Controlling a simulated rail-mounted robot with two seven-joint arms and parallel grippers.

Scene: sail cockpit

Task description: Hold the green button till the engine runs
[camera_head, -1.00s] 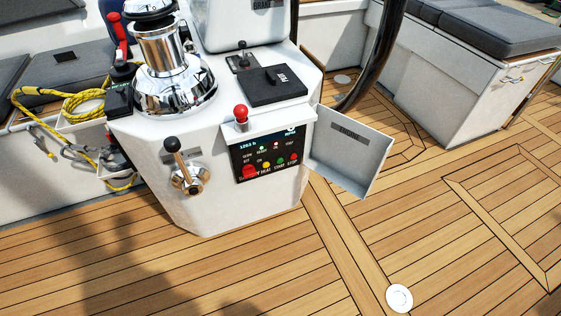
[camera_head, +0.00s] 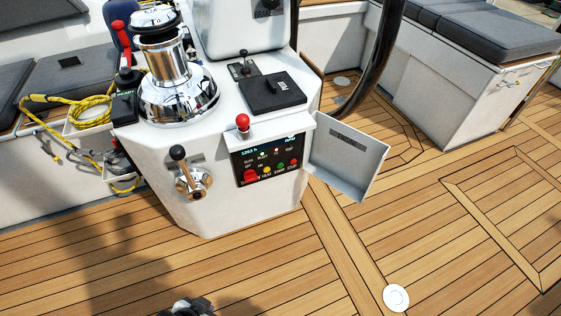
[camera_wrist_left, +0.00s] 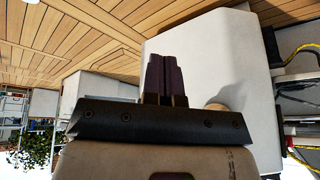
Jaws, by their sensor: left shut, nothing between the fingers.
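The green button (camera_head: 280,168) is on the black engine panel (camera_head: 241,162), between a yellow button (camera_head: 267,171) and a red button (camera_head: 293,162). A red rotary switch (camera_head: 250,177) is at the panel's lower left. The panel's display is lit. My left gripper (camera_head: 187,306) shows only in part at the bottom edge, low in front of the console and apart from the panel. In the left wrist view its fingers (camera_wrist_left: 165,76) are together and empty, with the white console (camera_wrist_left: 215,60) beyond them. My right gripper is not in view.
The panel's grey door (camera_head: 347,160) stands open to the right. A red-knobbed lever (camera_head: 242,122) rises above the panel and a chrome lever (camera_head: 190,182) sticks out to its left. A winch (camera_head: 170,75) stands on top. The deck in front is clear.

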